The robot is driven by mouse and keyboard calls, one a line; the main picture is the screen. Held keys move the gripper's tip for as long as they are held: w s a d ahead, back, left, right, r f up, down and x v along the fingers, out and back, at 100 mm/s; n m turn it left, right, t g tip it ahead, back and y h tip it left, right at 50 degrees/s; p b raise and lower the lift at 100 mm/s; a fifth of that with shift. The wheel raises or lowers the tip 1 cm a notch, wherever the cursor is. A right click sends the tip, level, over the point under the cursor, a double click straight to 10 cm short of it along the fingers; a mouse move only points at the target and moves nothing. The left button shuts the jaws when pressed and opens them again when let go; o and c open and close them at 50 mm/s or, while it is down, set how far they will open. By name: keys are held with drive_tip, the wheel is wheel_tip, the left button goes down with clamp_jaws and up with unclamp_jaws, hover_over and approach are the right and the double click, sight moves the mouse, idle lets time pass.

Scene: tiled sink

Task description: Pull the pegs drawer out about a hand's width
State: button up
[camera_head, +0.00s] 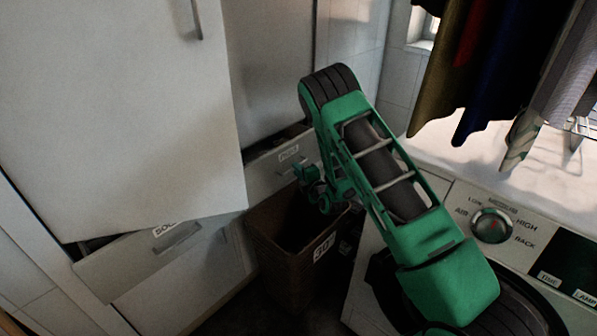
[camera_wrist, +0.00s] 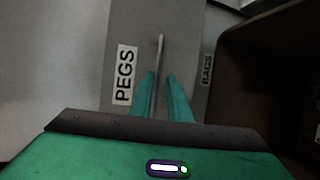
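The pegs drawer (camera_head: 262,172) has a grey front with a white label; in the wrist view its front (camera_wrist: 135,30) carries the label PEGS (camera_wrist: 125,75). Its thin bar handle (camera_wrist: 160,48) runs away from between my fingertips. My gripper (camera_head: 309,188) is in front of this drawer, small and partly hidden by my green arm in the head view. In the wrist view my gripper (camera_wrist: 161,76) has its two green fingers apart, one on each side of the handle's line, with a gap showing. Whether a finger touches the handle is unclear.
A brown bin (camera_head: 285,245) stands open just below my gripper. A drawer labelled BAGS (camera_wrist: 207,70) is beside the pegs drawer. A labelled drawer (camera_head: 150,250) sits lower left under a white door (camera_head: 110,110). A washing machine (camera_head: 520,235) is at right, clothes (camera_head: 480,70) hanging above.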

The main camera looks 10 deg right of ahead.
drive_tip(key=shift+o, duration=0.5)
drive_tip(key=shift+r, duration=0.1)
drive_tip(key=shift+s, duration=0.1)
drive_tip(key=v, duration=1)
idle(0.3)
drive_tip(key=shift+s, duration=0.1)
idle(0.3)
